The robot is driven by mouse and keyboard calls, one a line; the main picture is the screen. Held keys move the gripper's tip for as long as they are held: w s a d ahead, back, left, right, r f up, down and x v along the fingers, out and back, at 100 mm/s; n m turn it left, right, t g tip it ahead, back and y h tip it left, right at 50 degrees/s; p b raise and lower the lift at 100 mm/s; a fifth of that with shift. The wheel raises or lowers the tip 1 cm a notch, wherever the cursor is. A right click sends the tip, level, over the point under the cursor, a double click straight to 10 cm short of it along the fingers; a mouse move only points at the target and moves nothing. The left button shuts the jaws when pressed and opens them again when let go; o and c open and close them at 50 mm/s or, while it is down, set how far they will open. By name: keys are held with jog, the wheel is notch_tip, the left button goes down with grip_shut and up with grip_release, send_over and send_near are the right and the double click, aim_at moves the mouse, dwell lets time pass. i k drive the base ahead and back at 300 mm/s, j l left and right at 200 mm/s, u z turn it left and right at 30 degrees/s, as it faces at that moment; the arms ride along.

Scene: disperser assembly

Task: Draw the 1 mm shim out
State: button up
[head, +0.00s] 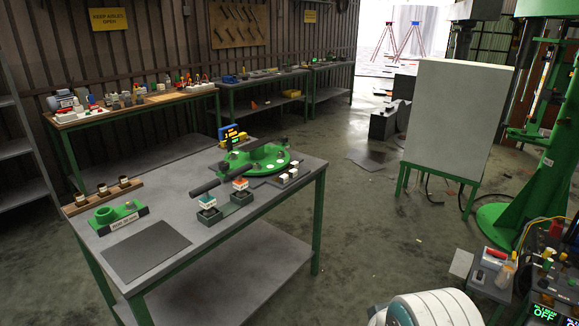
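A green round assembly (268,160) lies on the near grey workbench (160,183), with a dark bar (207,187) reaching out from it to the left. Two small blocks with teal and red tops, one (207,203) left of the other (240,186), sit in dark holders in front. Several pale cubes (288,176) sit on a dark strip at the right. I cannot make out the 1 mm shim. My gripper is not in view.
A green fixture (116,214), a wooden rack of dark-topped pieces (103,192) and a dark mat (146,250) occupy the bench's left end. A pale panel on green legs (456,120) stands right. Cluttered equipment (550,275) fills the lower right. Floor between is mostly clear.

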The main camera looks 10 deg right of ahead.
aim_at(295, 164)
jog(key=i+l, duration=0.15)
jog(key=i, duration=0.5)
jog(key=i+l, duration=0.15)
jog(key=i, duration=0.5)
jog(key=i+l, duration=0.15)
jog(key=i, duration=0.55)
jog(key=i+l, duration=0.15)
jog(key=i, duration=0.5)
